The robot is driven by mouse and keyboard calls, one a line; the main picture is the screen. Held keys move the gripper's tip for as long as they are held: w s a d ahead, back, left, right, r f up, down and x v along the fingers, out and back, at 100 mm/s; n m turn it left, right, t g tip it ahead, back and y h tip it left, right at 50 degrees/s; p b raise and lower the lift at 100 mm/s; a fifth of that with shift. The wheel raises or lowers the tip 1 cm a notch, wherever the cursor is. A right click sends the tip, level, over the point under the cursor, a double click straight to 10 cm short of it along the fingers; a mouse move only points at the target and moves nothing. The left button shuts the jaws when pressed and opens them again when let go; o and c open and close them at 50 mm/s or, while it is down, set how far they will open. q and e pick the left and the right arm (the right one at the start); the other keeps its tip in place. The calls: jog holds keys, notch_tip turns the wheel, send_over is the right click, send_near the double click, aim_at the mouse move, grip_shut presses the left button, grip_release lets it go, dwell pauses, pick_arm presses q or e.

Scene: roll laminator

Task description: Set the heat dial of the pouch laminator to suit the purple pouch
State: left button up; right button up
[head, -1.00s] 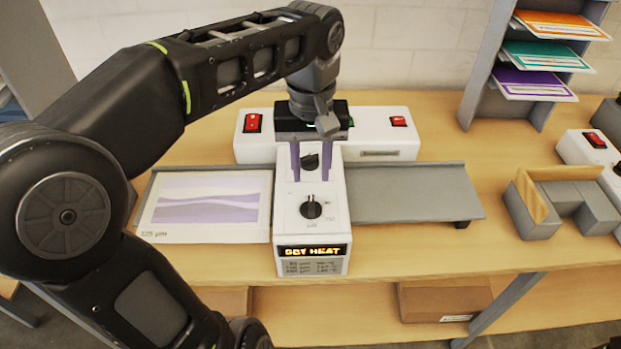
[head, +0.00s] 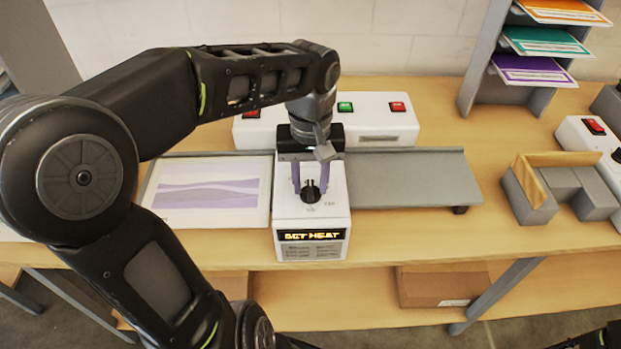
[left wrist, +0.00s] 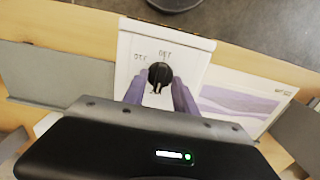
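The white laminator (head: 312,218) stands on the bench, and its display (head: 311,236) reads "SET HEAT". The black heat dial (head: 310,191) is on its front top panel. The dial also shows in the left wrist view (left wrist: 160,76), beside printed marks too blurred to read fully. My left gripper (head: 311,188) is open, its two purple fingers on either side of the dial; I cannot tell whether they touch it. It also shows in the left wrist view (left wrist: 158,98). The purple pouch (head: 208,189) lies flat on the left tray. My right gripper is not in view.
A grey tray (head: 410,178) extends right of the laminator. Red and green switches (head: 345,106) sit on the white rear housing. A rack (head: 482,70) of coloured pouches stands at back right. A grey block fixture (head: 530,205) is on the bench at right.

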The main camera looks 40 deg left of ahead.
pick_arm(q)
jog(key=shift+f, duration=0.15)
jog(key=shift+c, duration=0.5)
grip_shut()
